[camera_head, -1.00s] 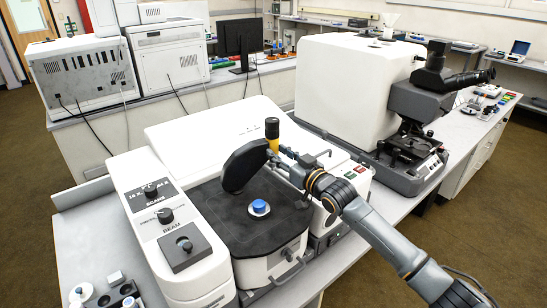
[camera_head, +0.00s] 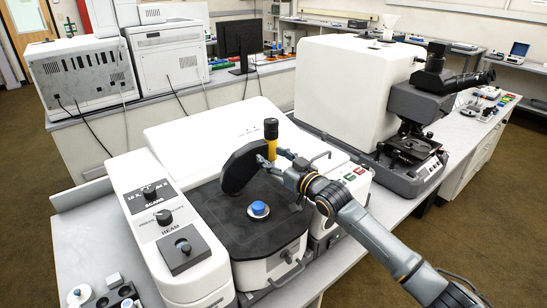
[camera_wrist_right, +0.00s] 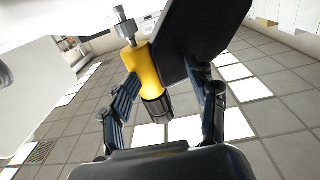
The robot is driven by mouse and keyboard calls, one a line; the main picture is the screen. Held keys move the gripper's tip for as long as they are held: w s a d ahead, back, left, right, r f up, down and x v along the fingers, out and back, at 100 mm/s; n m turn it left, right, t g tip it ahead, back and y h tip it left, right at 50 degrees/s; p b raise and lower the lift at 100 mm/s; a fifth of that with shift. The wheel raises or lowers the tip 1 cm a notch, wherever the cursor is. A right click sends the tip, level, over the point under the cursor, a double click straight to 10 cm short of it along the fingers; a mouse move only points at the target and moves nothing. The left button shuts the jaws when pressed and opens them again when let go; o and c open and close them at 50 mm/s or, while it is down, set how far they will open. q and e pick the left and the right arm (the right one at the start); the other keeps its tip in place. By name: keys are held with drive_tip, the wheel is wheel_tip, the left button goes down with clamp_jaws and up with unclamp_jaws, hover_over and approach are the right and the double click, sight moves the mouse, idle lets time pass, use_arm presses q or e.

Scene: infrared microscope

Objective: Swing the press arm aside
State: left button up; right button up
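The press arm is a dark round-edged plate (camera_head: 240,168) standing raised and tilted above the black platform of the white instrument. A yellow post with a black knob (camera_head: 271,144) stands at the plate's right edge. In the right wrist view the yellow post (camera_wrist_right: 148,68) lies between the two spread fingers of my right gripper (camera_wrist_right: 163,90), with the dark plate (camera_wrist_right: 190,42) beside it. Gaps show between fingers and post, so the gripper is open around it. In the head view my right gripper (camera_head: 273,159) is at the post's lower part. My left gripper is not in view.
A blue-topped puck (camera_head: 259,208) sits on the black platform (camera_head: 225,222) below the plate. The control panel with knobs (camera_head: 165,222) is on the left. A large white box and microscope (camera_head: 355,90) stand behind to the right.

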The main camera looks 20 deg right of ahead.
drive_tip(key=shift+d, duration=0.15)
drive_tip(key=shift+d, duration=0.45)
drive_tip(key=shift+s+d+b, duration=0.1)
drive_tip(key=shift+d+b, duration=1.65)
drive_tip(key=shift+d, duration=3)
drive_tip(key=d+p, duration=0.1)
drive_tip(key=d, duration=0.4)
drive_tip(key=shift+d, duration=0.15)
drive_tip(key=shift+p, duration=0.3)
